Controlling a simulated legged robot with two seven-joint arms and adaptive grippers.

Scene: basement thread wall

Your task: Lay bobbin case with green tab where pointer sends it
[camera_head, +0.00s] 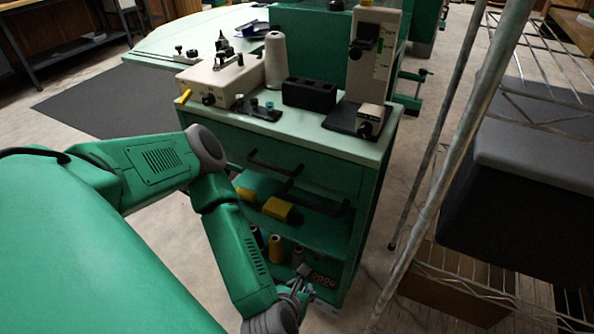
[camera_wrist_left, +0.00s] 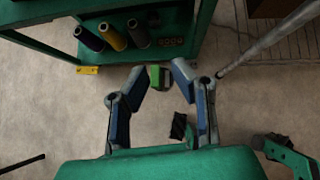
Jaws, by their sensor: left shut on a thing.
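My left gripper (camera_head: 301,283) is low in front of the green cabinet, beside its bottom shelf. In the left wrist view the two fingers of this gripper (camera_wrist_left: 160,75) are shut on a small grey piece with a green tab, the bobbin case (camera_wrist_left: 155,76), which sits between the fingertips above the floor. In the head view I cannot make the case out. I cannot identify a pointer in either view. My right gripper is not in view.
The green cabinet's top (camera_head: 345,145) carries machines, a white thread cone (camera_head: 276,60), a black block (camera_head: 309,95) and a dark plate (camera_head: 258,110) with small teal parts. Its bottom shelf holds spools (camera_head: 276,248). A metal rack post (camera_head: 450,170) and black bin (camera_head: 530,190) stand right.

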